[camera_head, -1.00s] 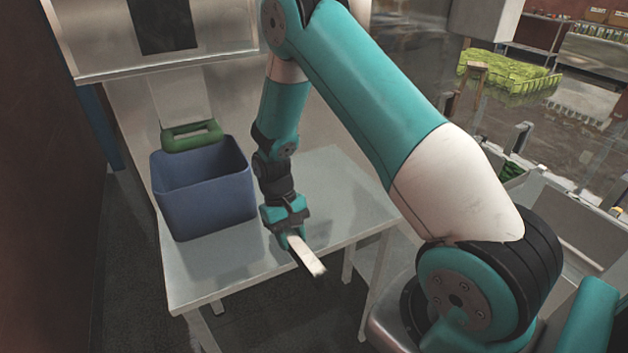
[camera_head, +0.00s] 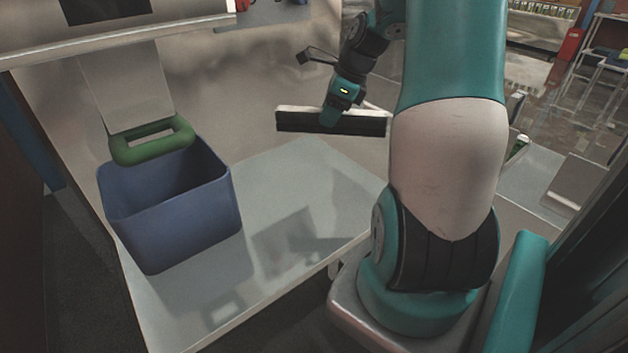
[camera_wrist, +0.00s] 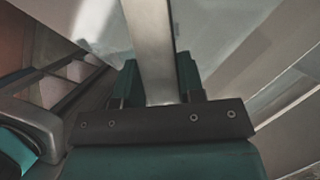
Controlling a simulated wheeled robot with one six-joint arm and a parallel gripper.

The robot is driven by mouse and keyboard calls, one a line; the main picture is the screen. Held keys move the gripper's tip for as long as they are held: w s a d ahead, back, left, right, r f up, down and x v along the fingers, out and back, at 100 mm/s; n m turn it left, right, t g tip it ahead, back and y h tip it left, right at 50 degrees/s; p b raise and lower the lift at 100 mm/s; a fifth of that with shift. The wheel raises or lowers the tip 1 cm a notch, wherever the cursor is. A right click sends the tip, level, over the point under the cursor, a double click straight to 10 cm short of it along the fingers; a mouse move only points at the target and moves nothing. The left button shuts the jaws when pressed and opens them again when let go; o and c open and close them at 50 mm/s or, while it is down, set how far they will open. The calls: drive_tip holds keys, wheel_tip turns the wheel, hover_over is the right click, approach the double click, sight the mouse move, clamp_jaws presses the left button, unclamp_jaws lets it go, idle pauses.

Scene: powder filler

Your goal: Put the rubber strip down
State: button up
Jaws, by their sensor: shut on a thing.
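The rubber strip (camera_head: 362,126) is long, with a dark side face and a pale top edge. My gripper (camera_head: 329,115) is shut on it near its middle and holds it roughly level, in the air over the back right of the light grey table (camera_head: 300,190). A faint shadow lies on the table below. In the wrist view the strip (camera_wrist: 152,45) shows as a pale band between the two teal fingers and runs out of the top of the picture. My arm hides the strip's right end in the head view.
A blue bin (camera_head: 180,219) stands on the table's left part, under a green ring-shaped spout (camera_head: 150,140) of the filler. The table's middle and right are bare. A pale wall or panel (camera_head: 250,75) rises behind the table.

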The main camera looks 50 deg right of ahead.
sight(353, 135)
wheel_tip(353, 135, down, 18)
drive_tip(key=shift+f+p, duration=0.25)
drive_tip(key=shift+p, duration=0.65)
drive_tip(key=o, duration=1)
drive_tip(key=shift+f, duration=0.1)
drive_tip(key=b+v, duration=0.2)
drive_tip(key=v, duration=1)
drive_tip(key=w+a+r+n+g+y, duration=0.1)
drive_tip(key=w+a+r+n, duration=0.15)
drive_tip(key=a+n, duration=0.45)
drive_tip(key=w+a+r+n, duration=0.1)
drive_tip(key=a+r+n, duration=0.3)
drive_tip(key=a, duration=0.5)
drive_tip(key=w+a+r+n+g+y, duration=0.1)
drive_tip(key=a+r+n, duration=0.2)
drive_tip(key=a+n, duration=0.4)
drive_tip(key=s+a+r+n, duration=0.1)
drive_tip(key=s+a+n, duration=0.3)
drive_tip(key=a+n, duration=0.2)
drive_tip(key=s+a+r+n+g, duration=0.1)
drive_tip(key=s+a+r+n, duration=0.1)
drive_tip(key=s+a+n, duration=0.3)
drive_tip(key=s+a+r+n, duration=0.1)
drive_tip(key=s+a+n, duration=0.4)
drive_tip(key=a+n, duration=0.2)
drive_tip(key=shift+s+a+r+n+g, duration=0.2)
drive_tip(key=shift+a+r+n+g, duration=0.1)
drive_tip(key=shift+n+g, duration=0.15)
